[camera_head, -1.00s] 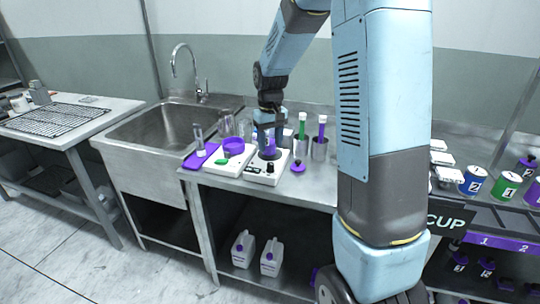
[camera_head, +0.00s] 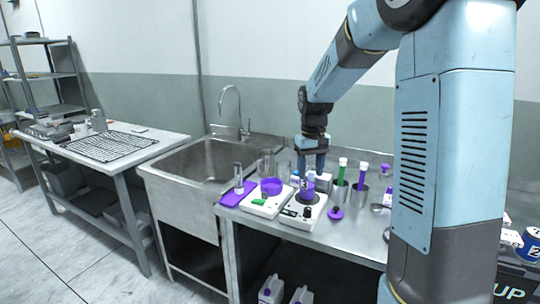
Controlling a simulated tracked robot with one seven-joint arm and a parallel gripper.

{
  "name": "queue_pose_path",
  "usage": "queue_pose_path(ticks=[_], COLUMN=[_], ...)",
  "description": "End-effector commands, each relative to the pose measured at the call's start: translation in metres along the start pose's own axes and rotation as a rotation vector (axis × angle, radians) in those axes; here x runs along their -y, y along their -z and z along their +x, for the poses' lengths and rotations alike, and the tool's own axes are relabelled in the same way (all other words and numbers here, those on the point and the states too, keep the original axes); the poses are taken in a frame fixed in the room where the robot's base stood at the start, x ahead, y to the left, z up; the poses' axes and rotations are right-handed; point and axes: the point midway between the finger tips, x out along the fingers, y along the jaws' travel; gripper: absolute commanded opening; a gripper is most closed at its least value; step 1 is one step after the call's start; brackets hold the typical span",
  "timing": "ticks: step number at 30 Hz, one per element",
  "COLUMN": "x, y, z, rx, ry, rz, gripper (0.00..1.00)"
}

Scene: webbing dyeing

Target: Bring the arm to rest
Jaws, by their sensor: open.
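My gripper (camera_head: 313,173) points down over the steel counter, above the white stirrer device (camera_head: 303,212) with a dark round plate and a knob. A purple container (camera_head: 307,187) with a number on it stands on that plate, directly below and between the gripper's fingers. The fingers are open; whether they touch the container I cannot tell. My arm reaches down to it from the upper right, bent at the elbow. Part of the counter behind my blue column is hidden.
Left of the stirrer are a white scale (camera_head: 266,204) with a purple dish and a purple tray (camera_head: 238,194). Metal beakers (camera_head: 338,193) with green and purple tubes stand close at right. The sink (camera_head: 205,160) and a rack table (camera_head: 110,146) are further left.

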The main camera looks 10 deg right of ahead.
Motion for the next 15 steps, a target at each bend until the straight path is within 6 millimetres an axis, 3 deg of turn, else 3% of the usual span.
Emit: queue_pose_path(ticks=[5,15], x=[0.004,0.019], y=[-0.02,-0.092], z=[-0.021,-0.072], rx=[-0.039,-0.164], ry=[-0.009,-0.03], rz=[0.011,0.056], gripper=[0.52,0.52])
